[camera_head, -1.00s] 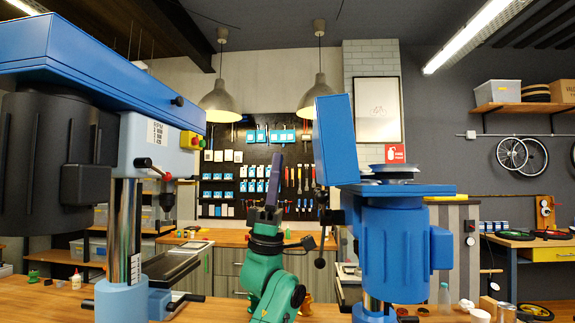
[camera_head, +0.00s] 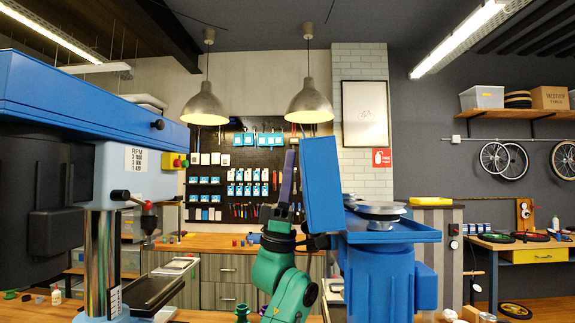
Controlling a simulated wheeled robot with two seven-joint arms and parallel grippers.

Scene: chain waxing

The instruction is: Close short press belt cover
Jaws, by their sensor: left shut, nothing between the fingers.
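The short press (camera_head: 388,275) is the blue machine right of centre. Its belt cover (camera_head: 321,185) stands open, nearly upright, at the left edge of the press top. The silver pulley (camera_head: 380,212) shows uncovered to the right of it. My left gripper (camera_head: 289,158), with purple fingers on a green arm, points up just left of the cover's outer face. Its fingers are shut with nothing between them. I cannot tell if they touch the cover. My right gripper is not in view.
A taller blue drill press (camera_head: 85,100) fills the left side, with its handle (camera_head: 133,197) reaching towards the middle. Two lamps hang behind, in front of a tool board (camera_head: 240,178). A wooden counter (camera_head: 205,242) runs along the back.

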